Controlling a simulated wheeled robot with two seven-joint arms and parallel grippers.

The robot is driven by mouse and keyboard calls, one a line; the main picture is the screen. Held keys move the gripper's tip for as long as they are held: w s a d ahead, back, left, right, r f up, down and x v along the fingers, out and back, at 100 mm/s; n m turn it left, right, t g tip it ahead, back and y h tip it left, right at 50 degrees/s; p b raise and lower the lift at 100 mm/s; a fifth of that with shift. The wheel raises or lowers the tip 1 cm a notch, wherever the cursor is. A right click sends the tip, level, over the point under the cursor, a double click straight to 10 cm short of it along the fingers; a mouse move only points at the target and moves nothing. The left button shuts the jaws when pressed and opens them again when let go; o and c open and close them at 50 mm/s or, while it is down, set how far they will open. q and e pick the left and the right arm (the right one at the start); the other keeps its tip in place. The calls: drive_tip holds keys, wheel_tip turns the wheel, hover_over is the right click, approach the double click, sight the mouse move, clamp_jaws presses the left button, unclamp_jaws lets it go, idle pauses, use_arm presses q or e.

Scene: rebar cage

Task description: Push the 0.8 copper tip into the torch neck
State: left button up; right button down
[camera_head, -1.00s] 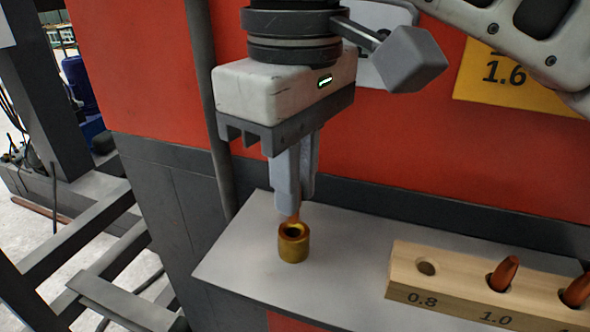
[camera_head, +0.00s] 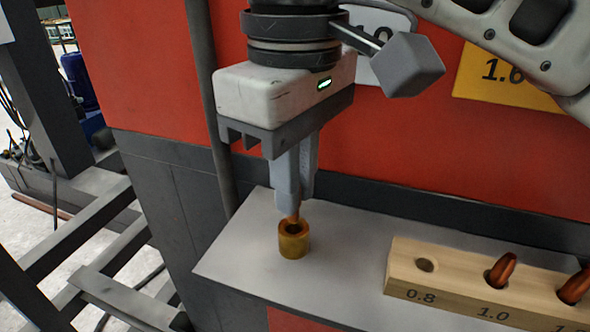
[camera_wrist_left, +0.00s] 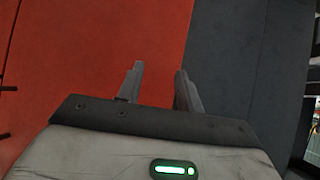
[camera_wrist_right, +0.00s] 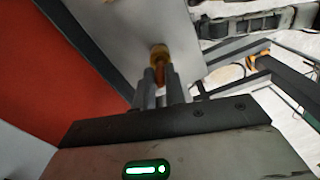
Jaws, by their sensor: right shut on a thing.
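The torch neck (camera_head: 294,244) is a short brass cylinder with an open top, upright on the grey shelf. My right gripper (camera_head: 293,212) points straight down just above it, shut on the copper tip (camera_head: 292,219). Only a little of the tip shows below the fingers, at the neck's rear rim; I cannot tell if it is inside the opening. In the right wrist view the tip (camera_wrist_right: 161,76) shows between the fingers, with the brass neck (camera_wrist_right: 159,53) just beyond. My left gripper (camera_wrist_left: 158,82) is open and empty, facing the red and grey wall.
A wooden block (camera_head: 455,280) stands right of the neck on the shelf (camera_head: 240,251). Its 0.8 hole is empty; copper tips (camera_head: 502,269) stand in other holes. The red wall (camera_head: 400,140) rises close behind. Dark metal frames (camera_head: 75,240) are at the left.

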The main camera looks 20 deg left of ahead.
use_arm(q)
drive_tip(key=shift+f, duration=0.2)
use_arm(e)
drive_tip(key=shift+f, duration=1.4)
drive_tip(key=c, duration=1.4)
unclamp_jaws()
drive_tip(key=shift+r, duration=0.5)
use_arm(q)
drive_tip(key=shift+s+a+f, duration=0.1)
drive_tip(key=shift+a+f, duration=0.1)
drive_tip(key=shift+f, duration=0.3)
use_arm(e)
wheel_tip(320, 180, up, 15)
drive_tip(key=shift+f, duration=0.1)
